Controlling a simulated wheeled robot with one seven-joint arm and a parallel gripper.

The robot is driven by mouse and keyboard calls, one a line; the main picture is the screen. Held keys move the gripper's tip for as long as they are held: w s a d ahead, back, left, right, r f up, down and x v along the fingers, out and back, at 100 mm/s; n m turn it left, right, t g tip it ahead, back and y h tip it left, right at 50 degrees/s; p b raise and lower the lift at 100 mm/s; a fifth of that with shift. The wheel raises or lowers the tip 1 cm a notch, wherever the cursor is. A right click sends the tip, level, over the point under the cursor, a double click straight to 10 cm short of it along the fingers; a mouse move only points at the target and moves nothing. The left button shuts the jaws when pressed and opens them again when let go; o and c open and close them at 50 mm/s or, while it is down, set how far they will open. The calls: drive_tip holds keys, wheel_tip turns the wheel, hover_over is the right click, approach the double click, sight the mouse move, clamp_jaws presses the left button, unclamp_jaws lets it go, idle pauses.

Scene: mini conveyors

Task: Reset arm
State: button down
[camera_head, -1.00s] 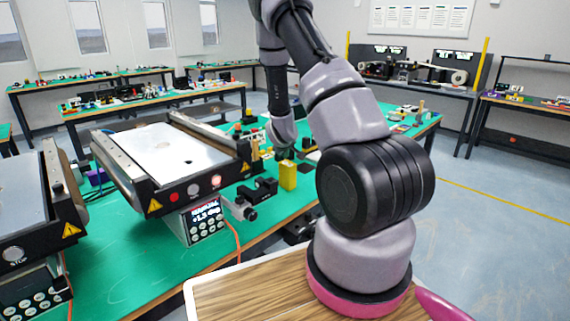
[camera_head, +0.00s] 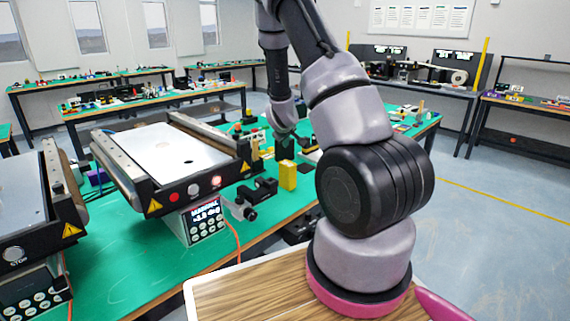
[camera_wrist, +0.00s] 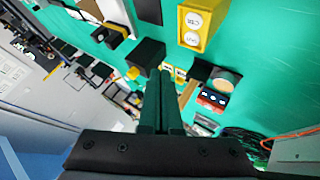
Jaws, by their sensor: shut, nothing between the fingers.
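My gripper (camera_wrist: 161,92) shows in the wrist view as two dark green fingers pressed together, with nothing between them. In the head view my gripper (camera_head: 285,148) hangs at the end of my arm above the green table (camera_head: 125,262), beside the yellow block. My arm crosses the middle of the head view and hides part of the table behind it.
A mini conveyor (camera_head: 165,150) with a control box (camera_head: 203,220) stands left of my gripper, and another conveyor (camera_head: 25,205) is at the far left. A yellow block (camera_head: 288,175), also in the wrist view (camera_wrist: 203,22), stands close by. Small parts crowd the table.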

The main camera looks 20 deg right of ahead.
idle(0.4)
drive_tip(key=s+a+r+m+y, duration=0.2)
drive_tip(key=s+a+r, duration=0.2)
drive_tip(key=r, duration=0.4)
drive_tip(key=s+a+r+m+y, duration=0.1)
drive_tip(key=s+a+r, duration=0.2)
drive_tip(key=s+r, duration=0.35)
drive_tip(key=s+a+r+m+y, duration=0.2)
drive_tip(key=s+a+r, duration=0.15)
drive_tip(key=r, duration=0.65)
drive_tip(key=s+a+r+m, duration=0.1)
drive_tip(key=s+a+r, duration=0.2)
drive_tip(key=s, duration=0.8)
drive_tip(key=s+a+r+m+y, duration=0.1)
drive_tip(key=s+a+r, duration=0.3)
drive_tip(key=s, duration=0.6)
drive_tip(key=shift+s+a+r+m+g, duration=0.2)
drive_tip(key=shift+s+r+m+g, duration=0.1)
drive_tip(key=shift+s+r+g, duration=0.15)
